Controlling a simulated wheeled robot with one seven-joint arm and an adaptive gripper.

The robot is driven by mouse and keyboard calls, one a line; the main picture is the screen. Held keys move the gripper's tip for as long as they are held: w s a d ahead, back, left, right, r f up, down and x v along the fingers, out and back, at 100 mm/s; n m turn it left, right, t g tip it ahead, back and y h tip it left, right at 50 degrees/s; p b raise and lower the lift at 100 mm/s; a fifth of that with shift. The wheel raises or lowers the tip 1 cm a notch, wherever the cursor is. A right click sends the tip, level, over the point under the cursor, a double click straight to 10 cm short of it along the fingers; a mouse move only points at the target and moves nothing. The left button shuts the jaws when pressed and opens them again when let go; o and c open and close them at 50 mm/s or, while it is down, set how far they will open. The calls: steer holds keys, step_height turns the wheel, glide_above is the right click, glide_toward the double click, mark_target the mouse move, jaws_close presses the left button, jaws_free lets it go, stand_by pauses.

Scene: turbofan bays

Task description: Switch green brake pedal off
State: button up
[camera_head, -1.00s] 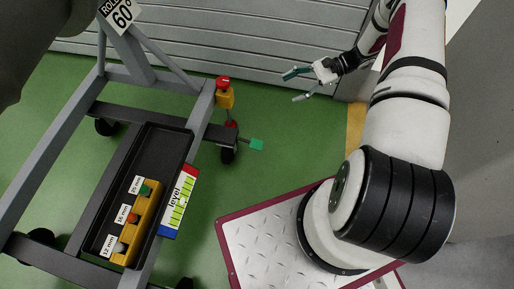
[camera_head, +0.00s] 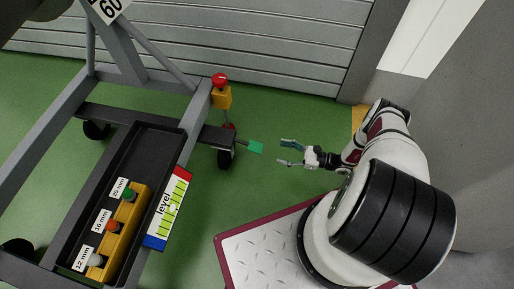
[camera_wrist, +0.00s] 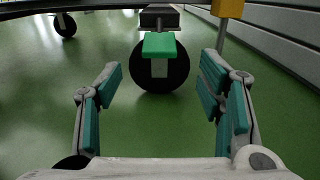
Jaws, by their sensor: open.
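The green brake pedal (camera_head: 256,147) sticks out from the caster wheel (camera_head: 226,158) at the near right corner of the grey frame. In the wrist view the pedal (camera_wrist: 159,45) is straight ahead, in front of the dark wheel (camera_wrist: 160,75), level across its top. My gripper (camera_head: 287,153) is open and empty, to the right of the pedal, with its fingers pointing at it. In the wrist view my gripper (camera_wrist: 160,95) has its teal-padded fingers spread to either side of the pedal. A gap separates the fingertips from the pedal.
A black tray (camera_head: 150,150) holds a yellow block with several coloured knobs (camera_head: 119,228). A grey shutter wall (camera_head: 250,50) is behind. Green floor lies clear around my gripper.

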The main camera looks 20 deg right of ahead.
mark_target(257, 147)
steer(key=b+x, duration=0.1)
steer(key=x, duration=1)
steer(key=shift+a+b, duration=0.1)
steer(key=shift+b, duration=0.3)
jaws_close()
